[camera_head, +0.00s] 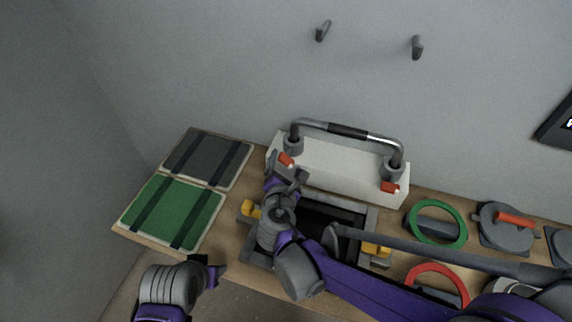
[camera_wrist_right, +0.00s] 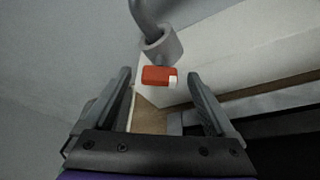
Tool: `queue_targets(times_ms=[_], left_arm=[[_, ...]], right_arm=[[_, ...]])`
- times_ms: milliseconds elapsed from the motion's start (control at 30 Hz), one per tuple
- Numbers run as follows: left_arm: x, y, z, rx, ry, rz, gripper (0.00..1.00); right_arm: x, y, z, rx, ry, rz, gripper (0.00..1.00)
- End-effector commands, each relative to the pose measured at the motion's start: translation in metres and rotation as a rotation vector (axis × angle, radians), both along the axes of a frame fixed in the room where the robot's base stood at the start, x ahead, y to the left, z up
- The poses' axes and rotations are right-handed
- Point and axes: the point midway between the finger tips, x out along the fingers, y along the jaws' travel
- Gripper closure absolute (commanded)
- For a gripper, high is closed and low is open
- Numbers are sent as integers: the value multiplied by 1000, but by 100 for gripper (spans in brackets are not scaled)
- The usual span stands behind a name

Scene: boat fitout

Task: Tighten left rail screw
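In the right wrist view the red handle (camera_wrist_right: 156,76) lies between the open fingertips of this gripper (camera_wrist_right: 160,82), with visible gaps on both sides. The grey rail (camera_head: 345,130) stands on the block, and a second red handle (camera_head: 389,187) is at its right post. My left gripper (camera_head: 210,272) is at the lower left; its fingers are unclear.
A dark framed opening (camera_head: 367,215) with yellow latches lies below the block, partly behind my right arm. Green (camera_head: 165,212) and dark (camera_head: 205,158) strapped panels lie left. Green (camera_head: 437,222) and red (camera_head: 437,283) rings and a round lid (camera_head: 505,228) are right.

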Motion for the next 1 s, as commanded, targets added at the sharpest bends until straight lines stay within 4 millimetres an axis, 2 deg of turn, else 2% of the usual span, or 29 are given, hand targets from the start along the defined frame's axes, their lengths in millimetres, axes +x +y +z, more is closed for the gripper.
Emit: queue_targets(times_ms=[267,700,833,1000], left_arm=[[0,0,0,0,0,0,50],[1,0,6,0,-2,0,50],[1,0,7,0,-3,0,50],[1,0,8,0,-3,0,50]], right_arm=[[-7,1,3,0,0,2,10],[-84,7,28,1,0,3,10],[-97,8,32,1,0,2,10],[-103,8,34,0,-1,1,10]])
